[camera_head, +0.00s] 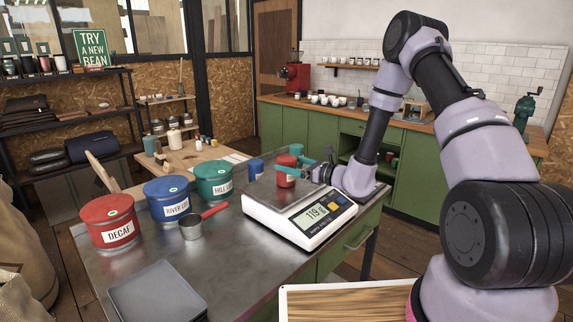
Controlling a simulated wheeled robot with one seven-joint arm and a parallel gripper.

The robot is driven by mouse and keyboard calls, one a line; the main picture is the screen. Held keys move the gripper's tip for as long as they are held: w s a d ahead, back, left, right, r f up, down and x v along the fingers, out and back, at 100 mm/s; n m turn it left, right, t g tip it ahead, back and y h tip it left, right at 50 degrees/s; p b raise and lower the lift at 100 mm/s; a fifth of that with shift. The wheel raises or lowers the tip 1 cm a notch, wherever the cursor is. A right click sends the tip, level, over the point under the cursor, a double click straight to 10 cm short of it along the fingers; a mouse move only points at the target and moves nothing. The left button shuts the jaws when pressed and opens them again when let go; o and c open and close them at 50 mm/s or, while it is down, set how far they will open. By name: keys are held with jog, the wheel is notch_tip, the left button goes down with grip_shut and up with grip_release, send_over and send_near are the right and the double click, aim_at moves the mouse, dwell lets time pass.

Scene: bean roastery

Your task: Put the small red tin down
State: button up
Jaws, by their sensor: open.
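The small red tin (286,179) stands upright on the metal plate of the white scale (297,232), near its far edge. The scale's display shows a number that looks like 119. My gripper (292,167), with teal fingers, reaches in from the right at the tin's height. Its fingers are open around or close beside the tin; I cannot tell whether either one touches it. Part of the tin is hidden behind a finger.
Left are a red DECAF canister (110,222), a blue canister (168,199), a green canister (214,183), a red-handled scoop (191,228) and a grey tray (157,292). Bare metal tabletop lies before the scale.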

jog(key=v, duration=0.9)
jog(key=s+a+r+n+g+h, duration=0.1)
jog(key=s+a+r+n+g, duration=0.2)
jog(key=s+r+n+g, duration=1)
jog(key=s+d+r+n+t+h, duration=0.7)
jog(key=s+d+r+t+h, duration=0.2)
jog(key=d+r, duration=0.7)
jog(key=s+h, duration=0.2)
jog(key=s, duration=0.2)
jog(key=shift+n+t+h, duration=0.3)
jog(key=shift+n, duration=0.1)
